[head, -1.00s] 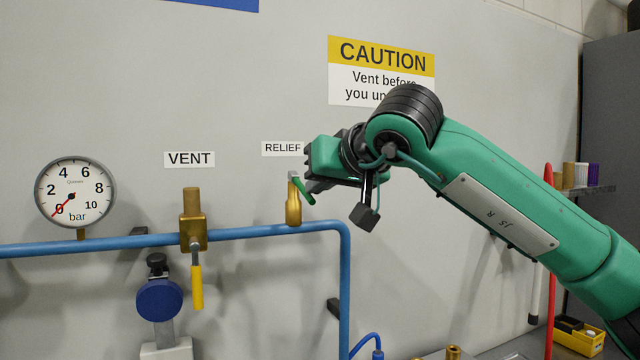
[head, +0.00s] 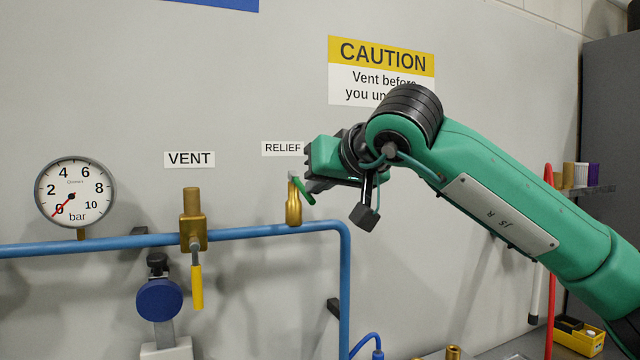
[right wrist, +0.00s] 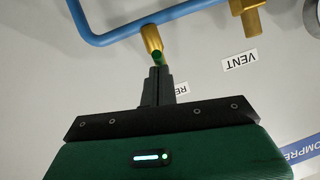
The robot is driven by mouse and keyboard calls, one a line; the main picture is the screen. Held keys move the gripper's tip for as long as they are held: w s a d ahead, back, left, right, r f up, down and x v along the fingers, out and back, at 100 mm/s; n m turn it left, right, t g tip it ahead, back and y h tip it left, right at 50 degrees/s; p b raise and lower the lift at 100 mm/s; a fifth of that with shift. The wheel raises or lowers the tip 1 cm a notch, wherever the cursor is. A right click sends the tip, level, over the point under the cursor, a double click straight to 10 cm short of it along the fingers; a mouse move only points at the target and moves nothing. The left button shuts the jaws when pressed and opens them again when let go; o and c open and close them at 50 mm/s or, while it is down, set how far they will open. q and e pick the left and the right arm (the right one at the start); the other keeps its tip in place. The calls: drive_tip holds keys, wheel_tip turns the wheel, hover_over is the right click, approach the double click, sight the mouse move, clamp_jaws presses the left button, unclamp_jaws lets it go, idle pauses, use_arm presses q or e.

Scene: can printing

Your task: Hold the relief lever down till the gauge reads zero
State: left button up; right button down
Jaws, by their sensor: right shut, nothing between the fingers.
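The relief valve (head: 293,208) is a brass fitting on the blue pipe, under the RELIEF label (head: 282,148). Its green lever (head: 304,191) tilts down to the right. The gauge (head: 75,192) has its red needle at 0 bar. My right gripper (head: 308,187) is shut and empty, its fingertips at the lever; touching or just apart, I cannot tell. In the right wrist view the shut fingers (right wrist: 157,78) point at the brass relief valve (right wrist: 152,40) and cover most of the green lever (right wrist: 158,58). My left gripper is out of view.
The blue pipe (head: 130,241) runs along the wall and bends down right of the relief valve. The VENT valve (head: 193,232) with a yellow handle hangs to the left. A yellow bin (head: 580,338) stands at lower right.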

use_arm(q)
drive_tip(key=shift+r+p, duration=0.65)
use_arm(e)
drive_tip(key=shift+r, duration=0.8)
use_arm(q)
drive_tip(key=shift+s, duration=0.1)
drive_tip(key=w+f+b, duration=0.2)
drive_tip(key=b, duration=0.1)
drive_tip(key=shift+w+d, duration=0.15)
use_arm(e)
drive_tip(key=v, duration=1.3)
drive_tip(key=shift+s+r, duration=0.2)
drive_tip(key=shift+s, duration=0.1)
drive_tip(key=shift+d, duration=0.2)
